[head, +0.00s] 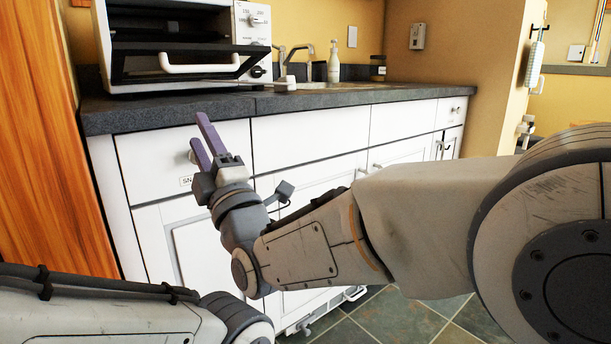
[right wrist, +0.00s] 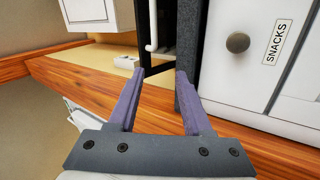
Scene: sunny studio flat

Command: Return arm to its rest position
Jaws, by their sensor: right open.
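My right arm comes in from the right of the head view and reaches across in front of the white cabinets. Its right gripper (head: 204,134) is open, with two purple fingers apart and nothing between them. It is in front of the drawer labelled for snacks (head: 165,160). In the right wrist view the open fingers (right wrist: 160,74) point toward the wooden panel and the dark counter edge. My left arm (head: 120,318) shows at the lower left, and its gripper is out of frame.
A toaster oven (head: 190,62) stands on the dark counter (head: 215,104). A sink tap (head: 300,52) and a soap bottle (head: 334,62) are farther right. A tall wooden panel (head: 50,150) is at the left. The drawer's round knob (right wrist: 238,42) shows close by. Tiled floor (head: 400,318) lies below.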

